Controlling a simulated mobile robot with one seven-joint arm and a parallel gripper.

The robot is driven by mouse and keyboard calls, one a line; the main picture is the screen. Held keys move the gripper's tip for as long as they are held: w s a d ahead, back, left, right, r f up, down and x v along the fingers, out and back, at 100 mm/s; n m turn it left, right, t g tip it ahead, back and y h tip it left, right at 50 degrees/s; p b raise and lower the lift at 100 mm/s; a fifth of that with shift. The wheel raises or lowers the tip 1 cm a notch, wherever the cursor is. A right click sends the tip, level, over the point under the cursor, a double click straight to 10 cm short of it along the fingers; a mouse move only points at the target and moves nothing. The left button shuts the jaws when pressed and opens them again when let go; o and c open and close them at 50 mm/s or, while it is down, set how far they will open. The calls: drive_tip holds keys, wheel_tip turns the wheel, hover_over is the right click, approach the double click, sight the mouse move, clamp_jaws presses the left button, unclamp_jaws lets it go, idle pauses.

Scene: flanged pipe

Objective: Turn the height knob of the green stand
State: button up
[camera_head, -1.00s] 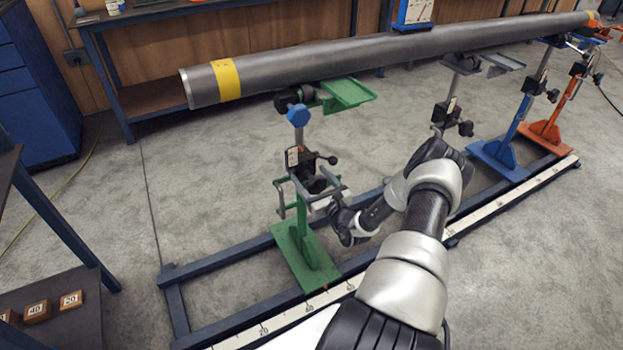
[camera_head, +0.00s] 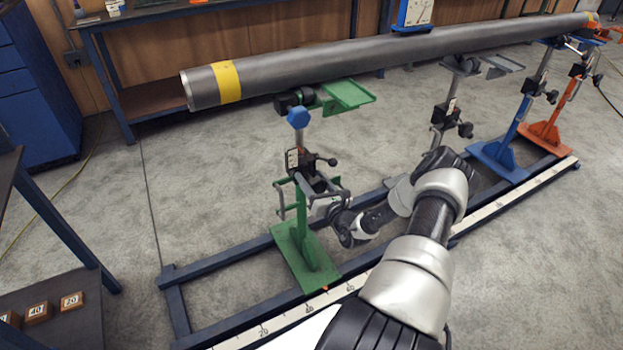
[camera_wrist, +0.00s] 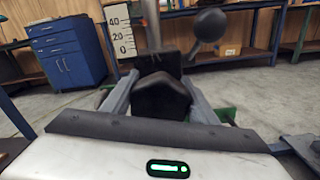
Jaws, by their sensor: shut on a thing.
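The green stand (camera_head: 305,245) stands on the rail frame at centre left, its post upright under the near end of the pipe. Its black height knob (camera_wrist: 162,97) is large in the middle of the wrist view, between the two grey fingers of my gripper (camera_wrist: 160,84). My gripper is shut on the knob. In the head view my gripper (camera_head: 322,190) is at the stand's mid-height, and the knob is largely hidden there. A black ball-ended lever (camera_wrist: 210,25) sticks out above right of the knob. A white height scale (camera_wrist: 121,32) shows left of the post.
The long grey pipe (camera_head: 400,55) lies across the stands above my gripper. A blue stand (camera_head: 500,145) and an orange stand (camera_head: 560,110) are farther right. A blue knob (camera_head: 298,117) sits near the green stand's top. Open floor lies left of the stand.

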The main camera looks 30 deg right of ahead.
drive_tip(key=shift+f+m, duration=0.15)
drive_tip(key=shift+m, duration=1.55)
drive_tip(key=o, duration=1)
drive_tip(key=shift+o, duration=0.2)
drive_tip(key=s+a+p, duration=0.1)
drive_tip(key=s+p, duration=0.3)
drive_tip(key=s, duration=1.3)
drive_tip(key=shift+s, duration=0.25)
